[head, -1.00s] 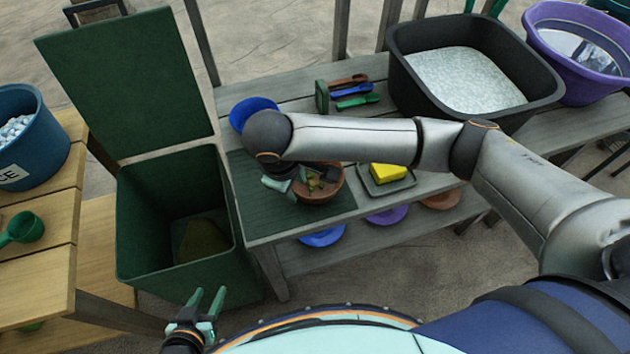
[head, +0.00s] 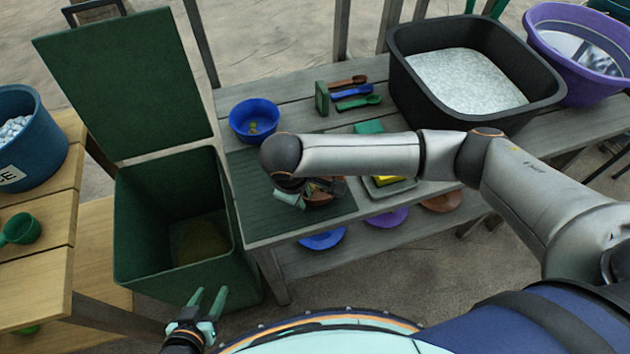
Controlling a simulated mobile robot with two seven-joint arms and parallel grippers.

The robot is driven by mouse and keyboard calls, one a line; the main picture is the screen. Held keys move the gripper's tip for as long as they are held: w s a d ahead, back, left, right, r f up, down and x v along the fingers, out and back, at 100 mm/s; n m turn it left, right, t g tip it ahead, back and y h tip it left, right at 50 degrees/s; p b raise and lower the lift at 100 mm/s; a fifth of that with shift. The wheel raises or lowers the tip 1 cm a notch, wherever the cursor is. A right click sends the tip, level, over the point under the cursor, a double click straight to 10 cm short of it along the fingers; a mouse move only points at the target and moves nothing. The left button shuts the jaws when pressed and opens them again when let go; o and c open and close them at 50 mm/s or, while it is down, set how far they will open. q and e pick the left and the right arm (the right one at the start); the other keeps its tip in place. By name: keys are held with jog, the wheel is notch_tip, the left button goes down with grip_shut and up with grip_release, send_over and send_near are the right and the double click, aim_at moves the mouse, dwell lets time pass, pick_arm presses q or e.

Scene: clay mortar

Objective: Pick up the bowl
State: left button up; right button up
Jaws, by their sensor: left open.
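A brown bowl (head: 322,199) is on the green mat (head: 258,222) at the table's front, with small pieces in it. My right arm and gripper hide much of it. My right gripper (head: 292,200) is at the bowl's left side; its fingers are mostly hidden, so I cannot tell whether it grips the rim. A blue bowl (head: 254,118) with a few small bits inside stands at the table's left back. My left gripper (head: 208,304) is open and empty, low in front of the green bin.
An open green bin (head: 128,270) stands left of the table. A tray with a yellow block (head: 388,181) is right of the brown bowl. Scoops (head: 352,91), a black tub (head: 560,92) and a purple basin (head: 560,60) are behind. More bowls (head: 322,240) are on the lower shelf.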

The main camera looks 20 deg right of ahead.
grip_shut()
dwell(1.0)
